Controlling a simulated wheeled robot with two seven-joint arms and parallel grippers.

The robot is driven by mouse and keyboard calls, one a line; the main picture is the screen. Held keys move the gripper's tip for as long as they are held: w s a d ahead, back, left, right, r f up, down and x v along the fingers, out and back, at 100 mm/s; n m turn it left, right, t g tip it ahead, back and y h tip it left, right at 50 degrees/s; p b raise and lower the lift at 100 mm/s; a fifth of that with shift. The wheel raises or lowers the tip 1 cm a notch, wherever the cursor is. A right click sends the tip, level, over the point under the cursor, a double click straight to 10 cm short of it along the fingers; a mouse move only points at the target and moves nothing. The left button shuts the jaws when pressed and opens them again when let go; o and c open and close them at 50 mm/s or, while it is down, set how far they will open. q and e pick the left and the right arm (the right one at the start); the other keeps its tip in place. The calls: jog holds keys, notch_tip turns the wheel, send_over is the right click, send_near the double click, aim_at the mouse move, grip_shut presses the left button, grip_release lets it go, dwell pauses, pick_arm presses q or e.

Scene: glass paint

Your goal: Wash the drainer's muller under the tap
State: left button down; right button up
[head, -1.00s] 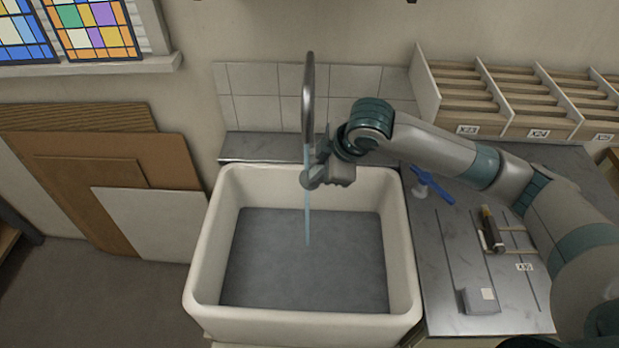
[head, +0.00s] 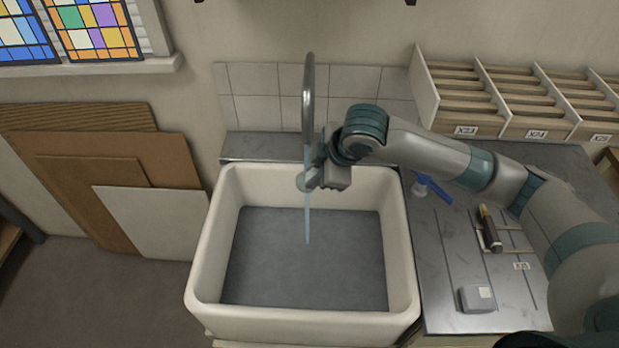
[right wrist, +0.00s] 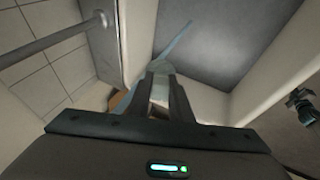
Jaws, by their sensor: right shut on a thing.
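My right gripper (head: 318,176) is over the back part of the white sink, beside the running water. It is shut on the muller (head: 303,184), a small pale, glassy piece that the gripper partly hides. In the right wrist view the muller (right wrist: 160,84) sits between the two fingers. The curved metal tap (head: 308,92) stands behind the sink. Its thin blue stream (head: 307,222) comes down at the muller and on towards the sink's grey floor. My left gripper is not in view.
The deep white sink (head: 203,262) is otherwise empty. On the metal drainer (head: 455,262) at the right are a blue-handled thing (head: 432,188), a dark tool with a yellow end (head: 489,230) and a small grey block (head: 475,298). Slotted racks (head: 485,118) stand behind; boards lean at the left.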

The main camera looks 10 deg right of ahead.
jog(key=s+d+p, duration=0.3)
jog(key=s+d, duration=0.1)
jog(key=s, duration=0.3)
dwell(0.9)
jog(key=shift+d+r, duration=0.1)
jog(key=shift+d, duration=0.05)
dwell(1.3)
jog(key=s+d+r, duration=0.2)
jog(key=s+r, duration=0.2)
jog(key=shift+d+p, duration=0.25)
jog(key=shift+p, duration=0.15)
jog(key=shift+f, duration=0.15)
dwell(0.6)
